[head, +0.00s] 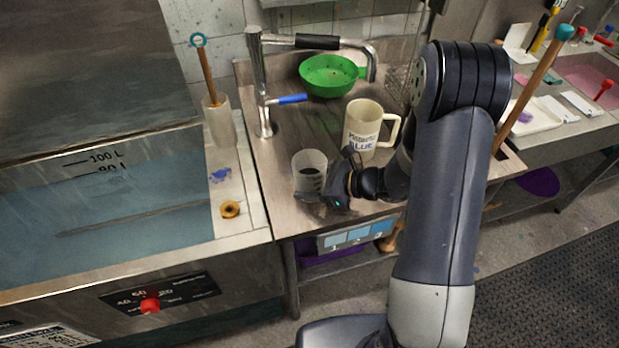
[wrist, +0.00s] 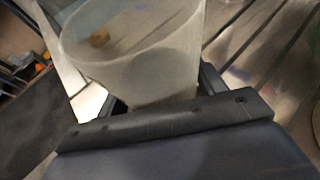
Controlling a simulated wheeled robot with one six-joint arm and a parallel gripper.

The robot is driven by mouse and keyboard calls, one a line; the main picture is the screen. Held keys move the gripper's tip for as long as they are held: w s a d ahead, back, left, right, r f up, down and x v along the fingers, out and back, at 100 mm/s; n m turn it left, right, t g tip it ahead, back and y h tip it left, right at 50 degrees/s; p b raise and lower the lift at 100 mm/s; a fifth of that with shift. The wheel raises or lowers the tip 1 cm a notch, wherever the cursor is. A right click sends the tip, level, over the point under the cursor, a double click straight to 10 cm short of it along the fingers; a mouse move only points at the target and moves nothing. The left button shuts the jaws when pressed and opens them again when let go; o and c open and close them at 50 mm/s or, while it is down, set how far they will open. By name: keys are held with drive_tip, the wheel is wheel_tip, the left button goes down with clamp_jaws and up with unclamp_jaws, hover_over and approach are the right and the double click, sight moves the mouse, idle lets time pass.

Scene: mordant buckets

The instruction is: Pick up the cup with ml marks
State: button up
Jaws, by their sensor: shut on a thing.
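A translucent whitish cup (head: 309,163) with dark marks on its side is at the front of the metal counter in the head view. My gripper (head: 318,197) is at the lower part of this cup, shut on it. In the wrist view the cup (wrist: 135,65) fills the upper middle, its lower part between my fingers (wrist: 160,105). The cup looks close to upright in the head view. I cannot tell whether its base touches the counter, because my gripper hides it. The ml lettering is too small to read.
A cream mug (head: 361,128) with blue lettering stands just behind and right of the cup. A green bowl (head: 327,76) and a tap (head: 262,90) are farther back. A water tank (head: 110,215) is at left. A brown ring (head: 230,210) lies on its ledge.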

drive_tip(key=c, duration=0.4)
drive_tip(key=shift+r, duration=0.2)
